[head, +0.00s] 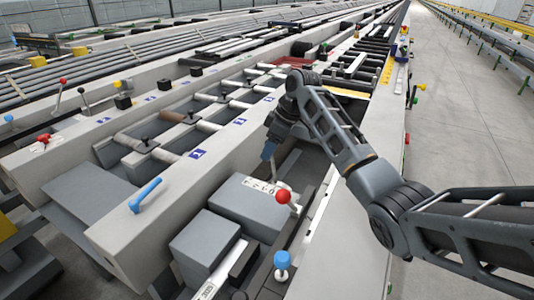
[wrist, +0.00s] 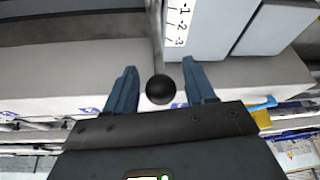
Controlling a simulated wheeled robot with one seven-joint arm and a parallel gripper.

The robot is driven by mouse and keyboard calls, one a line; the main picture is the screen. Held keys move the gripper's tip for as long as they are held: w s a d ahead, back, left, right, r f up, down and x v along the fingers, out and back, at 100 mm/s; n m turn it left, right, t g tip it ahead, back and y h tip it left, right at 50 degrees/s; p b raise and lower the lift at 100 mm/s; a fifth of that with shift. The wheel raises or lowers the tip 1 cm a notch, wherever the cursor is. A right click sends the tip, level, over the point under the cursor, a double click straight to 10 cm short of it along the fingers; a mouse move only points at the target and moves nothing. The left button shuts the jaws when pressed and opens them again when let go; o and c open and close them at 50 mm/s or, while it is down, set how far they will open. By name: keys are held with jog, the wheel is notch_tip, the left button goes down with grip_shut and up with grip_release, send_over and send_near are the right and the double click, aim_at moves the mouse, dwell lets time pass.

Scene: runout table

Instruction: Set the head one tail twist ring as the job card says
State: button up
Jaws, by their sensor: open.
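My gripper (head: 268,152) hangs over the trough beside a grey box (head: 245,205) in the head view. In the wrist view my gripper (wrist: 160,72) is open, with its two blue fingers apart. A black ball knob (wrist: 160,89) on a thin grey rod shows between the fingers, with a gap on either side. How deep it sits between them I cannot tell. A white scale (wrist: 178,22) marked -1, -2, -3 lies on a grey surface just beyond; a white scale (head: 268,188) also shows in the head view. I cannot make out a twist ring or a readable job card.
A red ball knob (head: 283,197) and a blue knob (head: 282,261) stand near the box. A blue handle (head: 145,195) is on the left beam. Rollers (head: 200,125) lie in the frame beyond. The floor (head: 465,130) at right is clear.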

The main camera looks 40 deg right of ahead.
jog(key=shift+v, duration=2.2)
jog(key=shift+c, duration=0.4)
